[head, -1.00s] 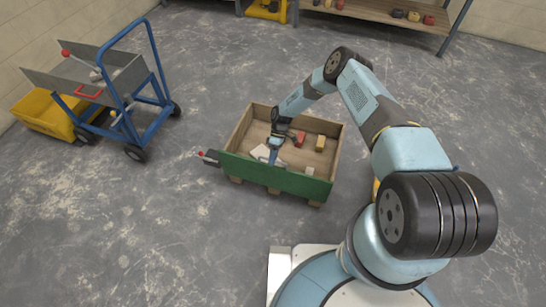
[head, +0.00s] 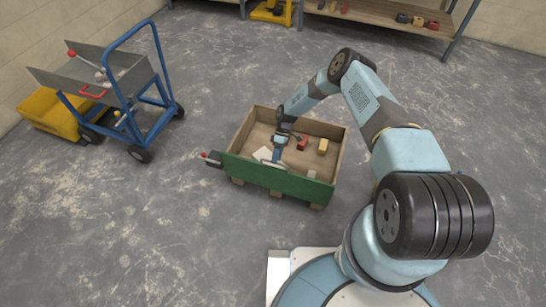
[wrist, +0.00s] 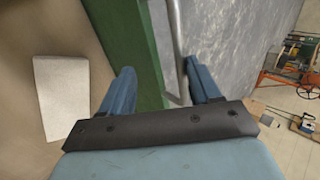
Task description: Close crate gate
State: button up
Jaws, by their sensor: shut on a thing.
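The wooden crate (head: 339,150) stands on the floor in front of my base, with its green gate (head: 275,178) along the near side. The gate looks upright; whether it sits fully flush cannot be told. A red-knobbed lever (head: 211,158) sticks out at the crate's left front corner. My gripper (head: 271,163) is at the gate's top edge, reaching over from the crate's inside. In the wrist view my gripper (wrist: 160,90) has its fingers either side of the green gate (wrist: 143,50) and its metal bar (wrist: 177,40), shut on the gate. The exact contact is partly hidden.
A red block (head: 302,142), a yellow block (head: 323,146) and a pale sheet (wrist: 62,95) lie in the crate. A blue trolley (head: 140,115) and a yellow tub (head: 45,113) stand left. A shelf (head: 385,12) is at the back.

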jog(key=v, duration=1.3)
jog(key=shift+w+r, duration=0.25)
